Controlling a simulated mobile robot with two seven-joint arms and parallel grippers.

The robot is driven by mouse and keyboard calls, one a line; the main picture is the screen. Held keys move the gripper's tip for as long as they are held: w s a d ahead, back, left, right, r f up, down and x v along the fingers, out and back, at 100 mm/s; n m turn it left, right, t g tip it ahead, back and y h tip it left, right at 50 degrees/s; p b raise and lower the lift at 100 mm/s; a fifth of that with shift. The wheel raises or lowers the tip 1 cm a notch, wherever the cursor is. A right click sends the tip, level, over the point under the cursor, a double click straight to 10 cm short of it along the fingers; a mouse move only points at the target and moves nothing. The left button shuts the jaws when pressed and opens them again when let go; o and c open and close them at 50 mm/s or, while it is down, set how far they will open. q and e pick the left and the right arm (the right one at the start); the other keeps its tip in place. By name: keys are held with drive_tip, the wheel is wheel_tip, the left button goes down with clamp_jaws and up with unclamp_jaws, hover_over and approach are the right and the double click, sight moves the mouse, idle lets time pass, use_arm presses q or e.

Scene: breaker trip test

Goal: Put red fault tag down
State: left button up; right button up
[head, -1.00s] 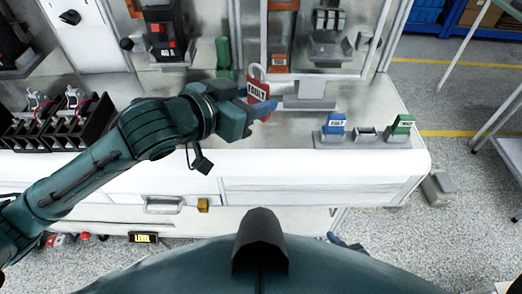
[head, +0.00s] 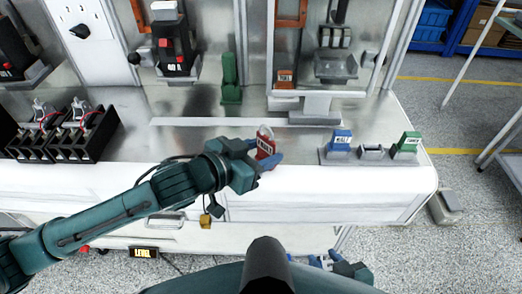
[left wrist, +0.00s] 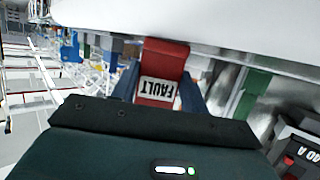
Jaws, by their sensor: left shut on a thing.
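The red fault tag (head: 266,146), with a white FAULT label and a loop on top, is held in my left gripper (head: 268,161) near the bench's front edge. In the left wrist view the tag (left wrist: 164,65) sits between the blue fingers of my left gripper (left wrist: 160,92). Whether the tag touches the bench is unclear. To its right, a grey tag holder (head: 327,157) carries a blue tag (head: 341,140) and a green tag (head: 406,143), with an empty slot (head: 371,152) between them. My right gripper (head: 322,261) shows small at the bottom; its opening is unclear.
Black breaker blocks (head: 80,130) with wires stand at the left of the bench (head: 180,115). A green upright piece (head: 231,80) and a grey stand (head: 315,105) are behind the tag. The bench top between the tag and the holder is clear.

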use_arm(q)
drive_tip(key=shift+f, duration=0.1)
drive_tip(key=o, duration=1.1)
drive_tip(key=shift+o, duration=0.2)
drive_tip(key=shift+r, duration=0.2)
drive_tip(key=b+v, duration=0.1)
drive_tip(key=v, duration=1.1)
drive_tip(key=shift+a+f, duration=0.1)
drive_tip(key=shift+f, duration=0.05)
